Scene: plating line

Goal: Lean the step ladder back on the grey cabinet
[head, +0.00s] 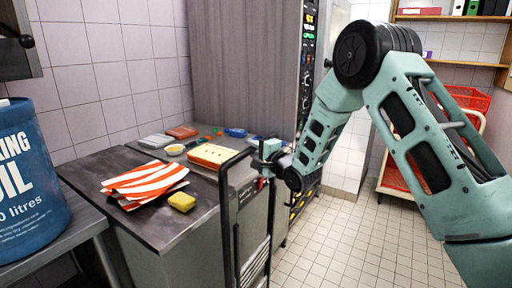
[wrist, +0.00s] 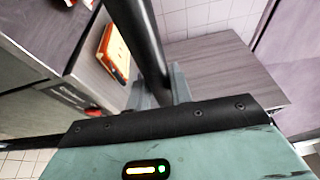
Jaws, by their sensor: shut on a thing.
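The step ladder (head: 226,225) has a black tube frame with an arched top and grey steps low down. It stands nearly upright close in front of the low grey cabinet (head: 170,238) with a dark top; whether they touch I cannot tell. Its feet are below the picture's edge. My gripper (head: 266,165) is shut on the ladder's frame near the top right. In the wrist view the black tube of the ladder (wrist: 135,30) runs between the fingers of my gripper (wrist: 160,92).
An orange-striped cloth (head: 145,182), a yellow sponge (head: 182,201) and several small items lie on the cabinet top. A blue oil drum (head: 28,180) stands at left. A tall grey unit (head: 245,60) rises behind. Tiled floor (head: 345,245) is clear at right, before a red-crate trolley (head: 395,178).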

